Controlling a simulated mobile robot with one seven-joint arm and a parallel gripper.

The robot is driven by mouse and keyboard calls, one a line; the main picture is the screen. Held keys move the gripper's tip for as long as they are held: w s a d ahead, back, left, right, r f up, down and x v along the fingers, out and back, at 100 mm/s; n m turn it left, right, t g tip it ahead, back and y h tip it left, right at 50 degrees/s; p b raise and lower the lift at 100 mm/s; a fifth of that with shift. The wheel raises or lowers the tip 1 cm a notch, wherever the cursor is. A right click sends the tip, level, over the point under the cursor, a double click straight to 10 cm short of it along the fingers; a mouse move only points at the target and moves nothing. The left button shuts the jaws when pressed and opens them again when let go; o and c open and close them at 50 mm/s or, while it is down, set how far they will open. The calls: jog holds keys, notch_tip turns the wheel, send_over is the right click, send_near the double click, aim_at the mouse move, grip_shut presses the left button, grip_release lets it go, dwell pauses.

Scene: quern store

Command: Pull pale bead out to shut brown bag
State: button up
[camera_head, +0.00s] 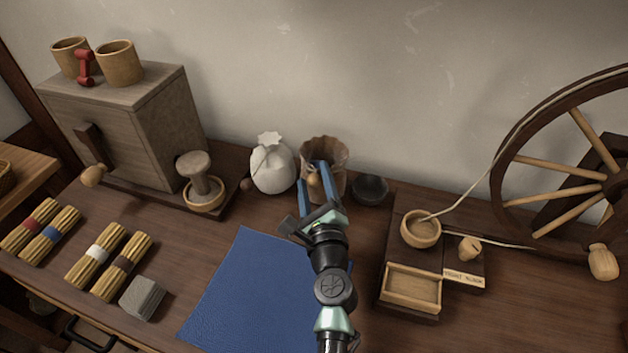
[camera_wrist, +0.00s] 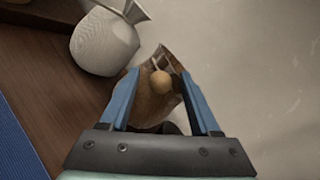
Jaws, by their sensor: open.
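The brown bag (camera_head: 337,154) stands upright near the wall at the back of the table, with its mouth wide and ruffled. The pale bead (camera_head: 314,181) hangs at the front of the bag; in the wrist view the bead (camera_wrist: 161,82) shows on a short cord in front of the bag (camera_wrist: 152,108). My gripper (camera_head: 312,176) is open, with its blue fingers reaching toward the bag. In the wrist view the bead lies between the two fingers (camera_wrist: 158,88), and I see no finger touching it. My gripper hides part of the bag's lower front.
A white bag (camera_head: 271,168), its neck gathered, stands just left of the brown bag. A dark bowl (camera_head: 370,189) stands close on its right. A blue cloth (camera_head: 245,290) lies in front. A spinning wheel (camera_head: 580,160) and a small wooden tray (camera_head: 412,288) are at right.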

jog(key=shift+w, duration=0.25)
grip_shut()
dwell(1.4)
